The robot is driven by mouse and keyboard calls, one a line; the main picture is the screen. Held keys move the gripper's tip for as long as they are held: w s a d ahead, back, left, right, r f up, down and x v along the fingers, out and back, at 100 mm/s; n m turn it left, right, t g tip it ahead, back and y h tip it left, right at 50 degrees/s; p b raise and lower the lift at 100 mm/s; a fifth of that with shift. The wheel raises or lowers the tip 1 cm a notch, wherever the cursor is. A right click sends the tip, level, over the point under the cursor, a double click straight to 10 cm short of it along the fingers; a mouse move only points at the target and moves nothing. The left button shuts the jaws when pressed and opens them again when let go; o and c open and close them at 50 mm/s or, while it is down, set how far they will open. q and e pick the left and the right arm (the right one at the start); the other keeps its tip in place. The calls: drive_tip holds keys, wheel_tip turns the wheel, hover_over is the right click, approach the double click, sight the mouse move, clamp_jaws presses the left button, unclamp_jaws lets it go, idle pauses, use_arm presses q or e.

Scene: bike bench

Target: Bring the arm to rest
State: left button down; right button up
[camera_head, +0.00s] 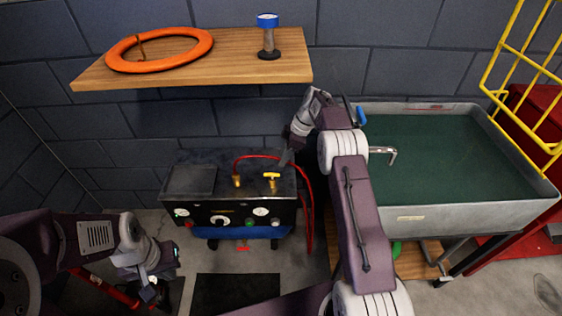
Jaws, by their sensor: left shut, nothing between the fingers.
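My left gripper (152,294) hangs at the lower left, above the floor. It is shut and holds nothing. My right arm reaches up through the middle of the view and bends over at its top. My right gripper (286,157) points down near the back right corner of the black compressor-like unit (215,212). Its fingers are small and dark, and I cannot tell whether they are open, or whether they touch the unit.
A wooden shelf (220,75) holds an orange ring (185,64) and a blue-topped stand (268,35). A grey basin (460,217) with a green bottom stands right of my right arm. A red hose (309,205) hangs beside the unit. A yellow rack (500,60) is at far right.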

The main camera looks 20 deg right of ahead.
drive_tip(key=shift+d+r, duration=0.15)
drive_tip(key=shift+r, duration=0.15)
drive_tip(key=s+a+r+m+h, duration=0.15)
drive_tip(key=s+m, duration=0.55)
drive_tip(key=s, duration=0.9)
drive_tip(key=s+a+m+h, duration=0.3)
drive_tip(key=s+m, duration=0.4)
drive_tip(key=s, duration=0.9)
wheel_tip(320, 180, up, 19)
drive_tip(key=p, duration=1.9)
drive_tip(key=shift+r, duration=0.2)
